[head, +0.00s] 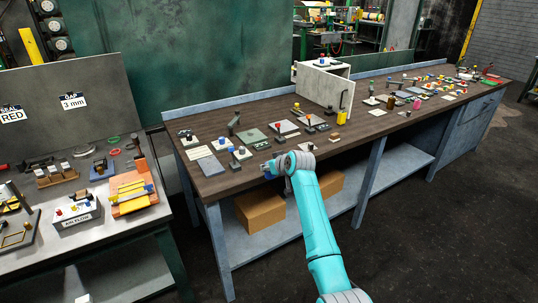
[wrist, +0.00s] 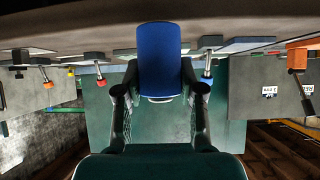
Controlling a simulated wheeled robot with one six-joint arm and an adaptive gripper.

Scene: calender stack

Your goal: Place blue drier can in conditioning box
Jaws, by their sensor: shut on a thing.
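My gripper (wrist: 160,92) is shut on the blue drier can (wrist: 160,55), a smooth blue cylinder seen between the two fingers in the wrist view. In the head view my gripper (head: 270,171) is at the near edge of the long brown workbench (head: 222,181), and a small bit of blue shows at its tip. A pale box (head: 313,83) with a handled panel stands at the back middle of the bench, and it looks like the conditioning box. Its panel appears swung out toward the front. I cannot see its inside clearly.
Small fixtures on plates crowd the bench between my gripper and the box. A second table (head: 100,232) with an orange rack (head: 132,193) is at left. Cardboard boxes (head: 260,208) sit on the lower shelf.

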